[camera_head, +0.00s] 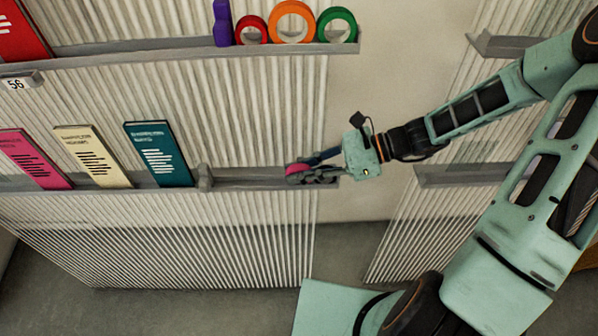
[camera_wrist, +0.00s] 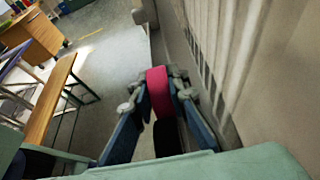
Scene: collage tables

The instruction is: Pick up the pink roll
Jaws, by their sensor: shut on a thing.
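The pink roll (camera_head: 297,169) is at the right end of the middle wall shelf in the head view, partly covered by my gripper's fingers. My gripper (camera_head: 310,174) reaches in from the right and is shut on the roll. In the wrist view the pink roll (camera_wrist: 158,88) sits between the two fingertips of my gripper (camera_wrist: 158,90), with a finger against each side. I cannot tell whether the roll still touches the shelf.
The middle shelf (camera_head: 240,183) holds pink, cream and teal books to the left, beyond a grey divider (camera_head: 205,178). The upper shelf (camera_head: 180,52) holds a purple object and red, orange and green rolls. In the wrist view, a wooden bench (camera_wrist: 52,92) stands at left.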

